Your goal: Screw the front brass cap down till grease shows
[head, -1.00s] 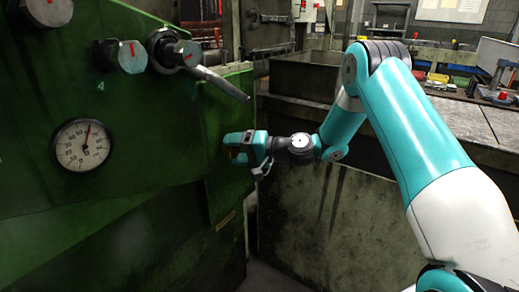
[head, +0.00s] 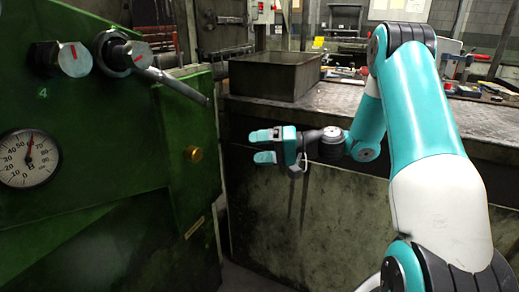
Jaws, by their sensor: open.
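One brass cap (head: 194,154) shows on the green machine's right-hand panel, low and near its edge. It sits against the panel and nothing touches it. My gripper (head: 252,146) is to the right of the cap, clear of it, with its two teal fingers pointing left toward the machine. The fingers are apart with a gap between them and nothing in it. I cannot make out any grease at the cap from here.
The green machine (head: 110,200) fills the left side, with a pressure gauge (head: 28,158) and a lever (head: 170,82) sticking out above the cap. A grey bench (head: 330,108) with an open metal bin (head: 274,76) stands behind my arm. A narrow floor gap separates machine and bench.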

